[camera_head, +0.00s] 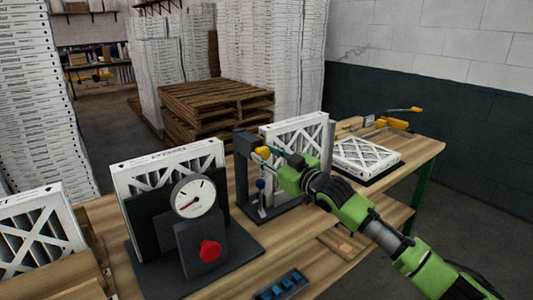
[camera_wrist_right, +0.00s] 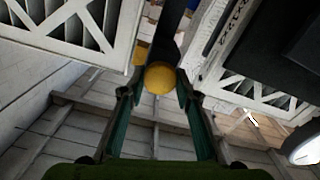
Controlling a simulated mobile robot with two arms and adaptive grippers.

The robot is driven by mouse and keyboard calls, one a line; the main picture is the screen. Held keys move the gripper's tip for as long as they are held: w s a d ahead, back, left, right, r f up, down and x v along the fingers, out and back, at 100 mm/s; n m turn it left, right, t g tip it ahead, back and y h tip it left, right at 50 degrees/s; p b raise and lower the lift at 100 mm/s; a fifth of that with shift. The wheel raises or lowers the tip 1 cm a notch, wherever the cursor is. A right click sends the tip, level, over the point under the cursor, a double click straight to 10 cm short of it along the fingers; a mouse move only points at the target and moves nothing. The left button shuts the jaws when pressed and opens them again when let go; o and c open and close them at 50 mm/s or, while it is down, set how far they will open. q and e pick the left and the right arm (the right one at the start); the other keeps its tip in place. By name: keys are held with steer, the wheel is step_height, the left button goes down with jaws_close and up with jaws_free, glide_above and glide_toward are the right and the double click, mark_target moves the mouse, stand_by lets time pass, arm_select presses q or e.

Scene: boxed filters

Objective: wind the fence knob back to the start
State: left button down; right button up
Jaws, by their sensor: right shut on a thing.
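The fence knob (camera_head: 263,152) is yellow and sits at the top of a dark fixture (camera_head: 244,150) in the middle of the bench. A white boxed filter (camera_head: 295,135) stands upright in this fixture. My right gripper (camera_head: 274,157) reaches in from the right and is shut on the knob. In the right wrist view the round yellow knob (camera_wrist_right: 159,77) lies between the two green fingers of my right gripper (camera_wrist_right: 158,88). The fingers partly cover the knob in the head view. Any mark showing its turn cannot be made out. My left gripper is not in view.
A dial gauge (camera_head: 193,196) with a red knob (camera_head: 210,250) stands left of the fixture, before another upright filter (camera_head: 165,158). A blue-tipped lever (camera_head: 260,184) rises close below my gripper. A flat filter (camera_head: 366,157) lies to the right. A blue tray (camera_head: 278,286) is at the front.

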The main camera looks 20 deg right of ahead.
steer(key=n+p, duration=0.1)
steer(key=n, duration=0.3)
steer(key=shift+n+p, duration=0.3)
steer(key=shift+p, duration=0.1)
steer(key=n+p, duration=0.1)
steer(key=n, duration=0.3)
steer(key=shift+f, duration=0.15)
steer(key=shift+n+p, duration=0.3)
steer(key=o, duration=1.1)
steer(key=shift+s, duration=0.1)
steer(key=v, duration=1.2)
